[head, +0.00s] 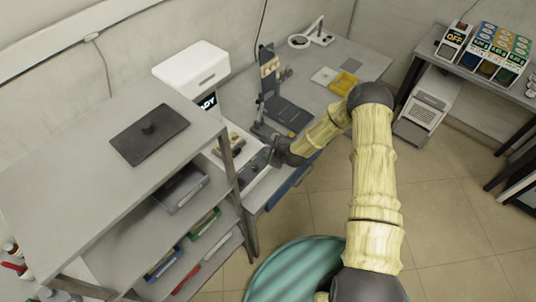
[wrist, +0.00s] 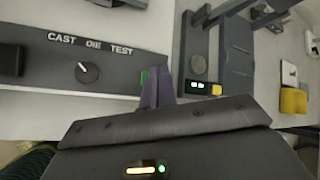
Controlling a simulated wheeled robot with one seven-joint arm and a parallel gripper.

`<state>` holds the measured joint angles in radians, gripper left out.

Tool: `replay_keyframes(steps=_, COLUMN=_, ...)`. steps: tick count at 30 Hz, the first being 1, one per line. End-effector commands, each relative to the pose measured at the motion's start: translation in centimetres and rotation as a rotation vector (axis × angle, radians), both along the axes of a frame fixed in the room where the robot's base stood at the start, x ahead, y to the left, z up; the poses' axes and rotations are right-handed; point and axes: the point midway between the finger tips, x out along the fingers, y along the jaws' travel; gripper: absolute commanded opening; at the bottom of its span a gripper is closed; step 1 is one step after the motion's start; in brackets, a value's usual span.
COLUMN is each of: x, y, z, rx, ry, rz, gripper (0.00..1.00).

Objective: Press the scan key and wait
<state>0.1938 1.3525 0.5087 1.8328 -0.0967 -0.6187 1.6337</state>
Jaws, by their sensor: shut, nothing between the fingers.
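In the wrist view a dark panel (wrist: 50,58) is lettered CAST, DIE and TEST, with a round selector knob (wrist: 87,72) under the words. A green key (wrist: 144,77) shows at the panel's right end. My gripper (wrist: 158,84) is shut and empty, its fingers right beside the green key and partly covering it. I cannot tell whether they touch it. No lettering marks this key as the scan key. In the head view a white machine (head: 191,68) has a dark display (head: 207,101) reading "ADY", its left part hidden by the shelf.
A dark device with a round disc (wrist: 199,64), a small lit display and a yellow key (wrist: 216,90) stands right of my fingers. A grey shelf rack (head: 80,160) stands at the left. Yellow trays (head: 343,82) lie farther back on the bench. Tiled floor is free at right.

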Motion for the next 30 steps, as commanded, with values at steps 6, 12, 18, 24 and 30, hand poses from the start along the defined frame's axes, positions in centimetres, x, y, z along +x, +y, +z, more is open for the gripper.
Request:
replay_keyframes(steps=6, x=0.0, y=0.0, z=0.0, rx=0.0, ry=0.0, rz=0.0, gripper=0.0)
replay_keyframes(steps=12, x=0.0, y=0.0, z=0.0, rx=0.0, ry=0.0, rz=0.0, gripper=0.0)
replay_keyframes(steps=18, x=0.0, y=0.0, z=0.0, rx=0.0, ry=0.0, rz=0.0, gripper=0.0)
replay_keyframes(steps=24, x=-0.01, y=-0.01, z=-0.13, rx=0.0, ry=0.0, rz=0.0, gripper=0.0)
replay_keyframes(steps=30, x=-0.03, y=0.03, z=-0.82, rx=0.001, ry=0.0, rz=-0.001, gripper=0.0)
